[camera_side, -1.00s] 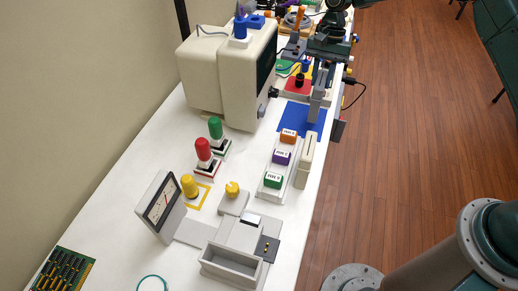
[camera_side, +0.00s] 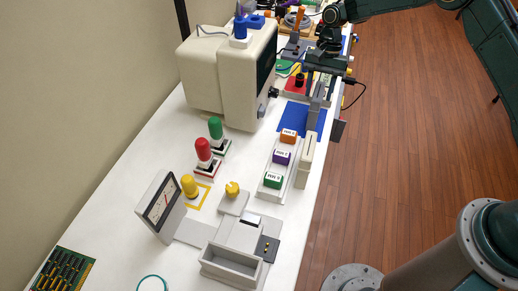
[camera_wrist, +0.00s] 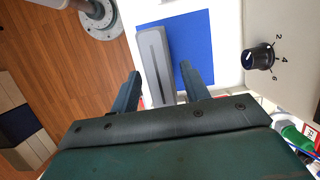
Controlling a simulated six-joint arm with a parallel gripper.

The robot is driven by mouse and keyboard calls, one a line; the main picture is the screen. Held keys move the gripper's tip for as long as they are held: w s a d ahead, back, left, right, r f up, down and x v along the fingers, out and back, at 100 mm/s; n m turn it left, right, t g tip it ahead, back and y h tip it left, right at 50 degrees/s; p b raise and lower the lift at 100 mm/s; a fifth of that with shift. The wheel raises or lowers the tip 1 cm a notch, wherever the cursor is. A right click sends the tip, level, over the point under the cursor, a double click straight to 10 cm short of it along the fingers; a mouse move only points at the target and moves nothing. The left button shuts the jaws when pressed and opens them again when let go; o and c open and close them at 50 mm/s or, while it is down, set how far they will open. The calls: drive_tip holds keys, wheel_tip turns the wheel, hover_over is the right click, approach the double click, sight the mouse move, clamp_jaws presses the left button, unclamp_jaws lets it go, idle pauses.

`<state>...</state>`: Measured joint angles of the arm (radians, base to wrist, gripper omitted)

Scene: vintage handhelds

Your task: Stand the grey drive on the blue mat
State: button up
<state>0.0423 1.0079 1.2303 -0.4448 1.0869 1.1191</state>
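The grey drive (camera_wrist: 155,62) stands on the blue mat (camera_wrist: 196,45), near the mat's left edge in the wrist view. In the side view the drive (camera_side: 314,112) looks upright, with its lower end at the blue mat (camera_side: 291,117). My gripper (camera_wrist: 158,80) is open around the near end of the drive in the wrist view. A narrow gap shows between the drive and the right finger; the left finger is very close to it, and I cannot tell whether they touch. In the side view my gripper (camera_side: 322,74) is just above and behind the drive.
A beige monitor (camera_side: 232,85) with a knob (camera_wrist: 261,57) stands beside the mat. A cream drive (camera_side: 306,158) and a rack with orange, purple and green labelled cartridges (camera_side: 282,158) are in front. The table edge is close on the right.

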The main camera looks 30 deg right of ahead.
idle(0.3)
drive_tip(key=shift+v, duration=3.9)
drive_tip(key=shift+r, duration=0.1)
drive_tip(key=shift+s+r, duration=0.1)
drive_tip(key=shift+r, duration=0.15)
drive_tip(key=s+a+r+n+t, duration=0.1)
drive_tip(key=s+r+n+t, duration=0.1)
drive_tip(key=s+r, duration=0.7)
drive_tip(key=s+r+n+t, duration=0.2)
drive_tip(key=s+r, duration=0.4)
drive_tip(key=r, duration=0.5)
drive_tip(key=s+d+n+t+h, duration=0.1)
drive_tip(key=s+n+t, duration=0.1)
drive_tip(key=s, duration=0.9)
drive_tip(key=s+d+n+t+h, duration=0.1)
drive_tip(key=s+d+n+t, duration=0.1)
drive_tip(key=s, duration=1)
drive_tip(key=shift+d+f+n, duration=0.35)
drive_tip(key=shift+f+n, duration=0.15)
